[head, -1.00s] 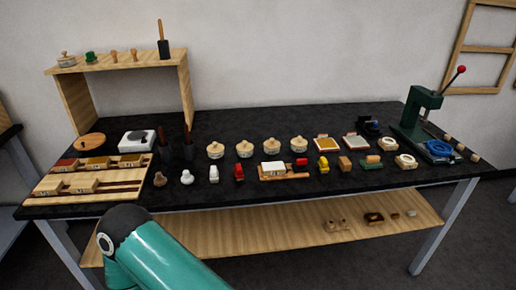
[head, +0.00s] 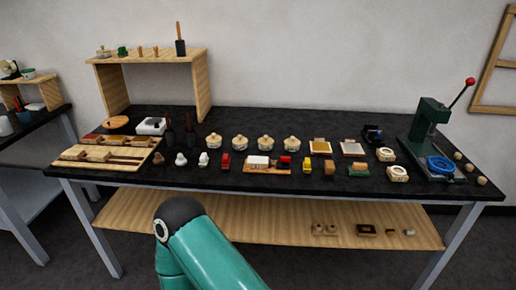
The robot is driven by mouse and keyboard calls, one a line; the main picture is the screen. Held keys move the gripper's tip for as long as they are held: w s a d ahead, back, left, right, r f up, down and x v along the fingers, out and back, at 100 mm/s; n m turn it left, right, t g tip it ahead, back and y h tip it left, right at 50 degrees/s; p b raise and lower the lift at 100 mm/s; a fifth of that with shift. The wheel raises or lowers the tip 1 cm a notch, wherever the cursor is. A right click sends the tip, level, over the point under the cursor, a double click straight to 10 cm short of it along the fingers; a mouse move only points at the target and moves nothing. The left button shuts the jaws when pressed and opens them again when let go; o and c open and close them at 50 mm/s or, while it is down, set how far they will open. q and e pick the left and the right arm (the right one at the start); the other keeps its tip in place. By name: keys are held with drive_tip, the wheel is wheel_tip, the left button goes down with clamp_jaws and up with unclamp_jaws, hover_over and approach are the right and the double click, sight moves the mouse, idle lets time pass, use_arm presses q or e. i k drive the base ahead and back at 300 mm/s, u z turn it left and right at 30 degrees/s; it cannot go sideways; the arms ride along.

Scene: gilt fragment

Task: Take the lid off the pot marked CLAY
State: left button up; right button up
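Several small cream pots with wooden lids stand in a row at the middle of the dark tabletop: a leftmost pot (head: 213,142), a second pot (head: 239,143), a third pot (head: 265,144) and a rightmost pot (head: 291,144). Their lids appear to be on. A similar lidded pot (head: 103,52) stands on the wooden riser. Any marks on the pots are too small to read, so I cannot tell which says CLAY. A teal link of my arm shows at the bottom, in front of the table. Neither gripper is in view.
The dark table (head: 320,190) is crowded with small blocks and stamps in front of the pots. A wooden riser (head: 202,90) stands at back left, a green press (head: 426,128) at right. A wooden lower shelf (head: 270,220) runs beneath. Another table (head: 40,130) is at left.

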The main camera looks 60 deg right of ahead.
sight(239, 141)
drive_tip(key=z, duration=0.05)
drive_tip(key=k, duration=0.6)
drive_tip(key=z, duration=1.15)
drive_tip(key=i, duration=0.95)
drive_tip(key=z, duration=0.15)
